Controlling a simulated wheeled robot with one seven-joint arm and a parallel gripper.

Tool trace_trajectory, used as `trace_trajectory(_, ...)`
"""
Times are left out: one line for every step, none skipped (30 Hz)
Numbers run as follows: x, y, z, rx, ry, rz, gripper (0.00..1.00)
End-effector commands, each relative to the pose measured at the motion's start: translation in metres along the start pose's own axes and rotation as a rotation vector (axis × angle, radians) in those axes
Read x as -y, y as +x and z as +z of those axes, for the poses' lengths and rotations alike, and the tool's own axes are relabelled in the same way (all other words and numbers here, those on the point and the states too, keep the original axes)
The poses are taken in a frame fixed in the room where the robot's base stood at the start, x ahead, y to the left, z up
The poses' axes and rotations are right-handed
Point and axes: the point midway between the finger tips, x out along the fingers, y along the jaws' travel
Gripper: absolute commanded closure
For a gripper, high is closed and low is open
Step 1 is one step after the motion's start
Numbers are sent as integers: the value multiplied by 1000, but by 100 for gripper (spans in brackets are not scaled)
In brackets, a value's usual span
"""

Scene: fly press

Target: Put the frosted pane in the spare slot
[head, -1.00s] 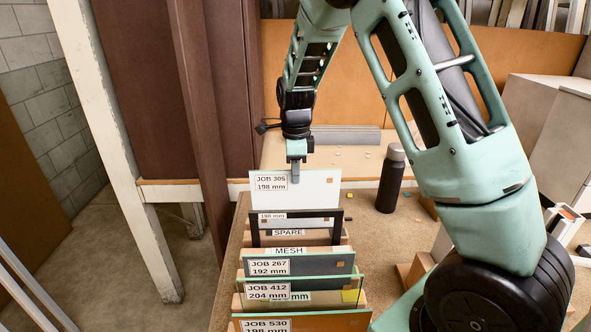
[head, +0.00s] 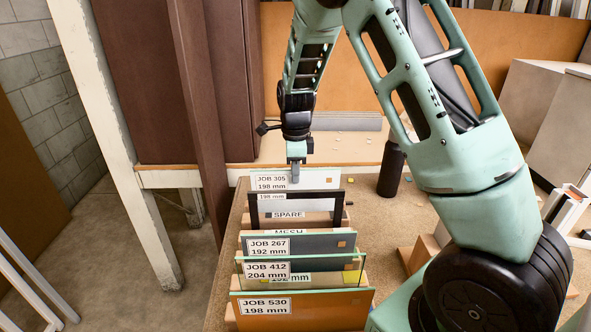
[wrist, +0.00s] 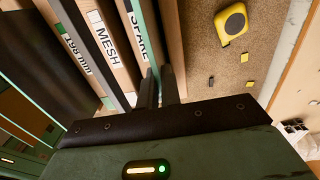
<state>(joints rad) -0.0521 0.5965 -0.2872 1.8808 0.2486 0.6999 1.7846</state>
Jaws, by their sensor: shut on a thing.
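The pale frosted pane (head: 322,180), labelled JOB 305, 198 mm, stands upright at the far end of the rack. My gripper (head: 296,178) is shut on its top edge. In the wrist view the fingers (wrist: 160,90) close around a greenish glass edge (wrist: 150,35) beside the SPARE label (wrist: 137,22). The SPARE label (head: 288,215) also shows in the head view, within the opening of the dark-framed pane (head: 254,210). That pane hides the frosted pane's lower part, so I cannot tell how deep it sits.
Nearer panes are JOB 267 (head: 320,243), JOB 412 (head: 320,268) and orange JOB 530 (head: 330,310). A MESH label (wrist: 107,42) is beside SPARE. A dark bottle (head: 391,170) and a yellow tape measure (wrist: 231,22) are on the bench to the right.

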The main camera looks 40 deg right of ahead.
Motion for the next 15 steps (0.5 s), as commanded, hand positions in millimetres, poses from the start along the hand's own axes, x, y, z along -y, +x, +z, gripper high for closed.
trace_trajectory(0,4,0,1,0,-2,100)
trace_trajectory(0,6,0,1,0,-2,100)
trace_trajectory(1,8,0,1,0,-2,100)
trace_trajectory(1,10,0,1,0,-2,100)
trace_trajectory(1,12,0,1,0,-3,100)
trace_trajectory(1,14,0,1,1,-3,100)
trace_trajectory(1,15,0,1,1,-3,100)
trace_trajectory(1,16,0,2,1,-3,100)
trace_trajectory(1,14,0,2,1,-3,100)
trace_trajectory(1,14,0,2,1,-3,100)
trace_trajectory(1,14,0,2,1,-3,100)
trace_trajectory(1,14,0,2,1,-3,84)
trace_trajectory(1,14,0,2,1,-3,75)
trace_trajectory(1,14,0,2,1,-3,69)
trace_trajectory(1,14,0,1,1,-2,69)
